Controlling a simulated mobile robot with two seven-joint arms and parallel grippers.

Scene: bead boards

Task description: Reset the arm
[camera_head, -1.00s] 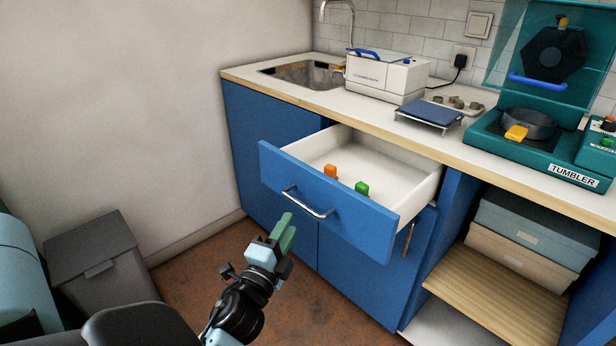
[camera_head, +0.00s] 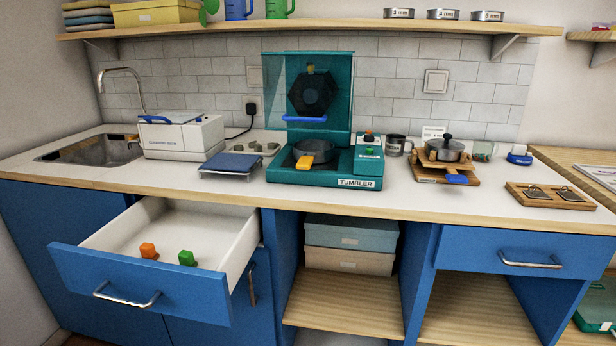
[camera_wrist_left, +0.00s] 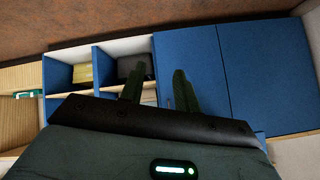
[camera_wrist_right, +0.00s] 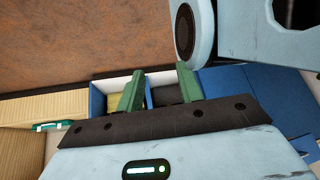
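My left gripper (camera_wrist_left: 159,78) shows in the left wrist view with its two dark green fingers apart and nothing between them. My right gripper (camera_wrist_right: 159,78) shows in the right wrist view, also with its green fingers apart and empty. Both wrist views show the floor and blue cabinets beyond the fingers. Neither gripper shows in the head view. A pale blue part of my own body fills the top right of the right wrist view.
A blue drawer (camera_head: 150,282) stands open at the left, holding an orange piece (camera_head: 148,251) and a green piece (camera_head: 187,258). The counter (camera_head: 235,190) carries a teal tumbler (camera_head: 325,180), a white cleaning device (camera_head: 182,138) and a blue-topped scale (camera_head: 231,166). Open shelves (camera_head: 340,300) lie below.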

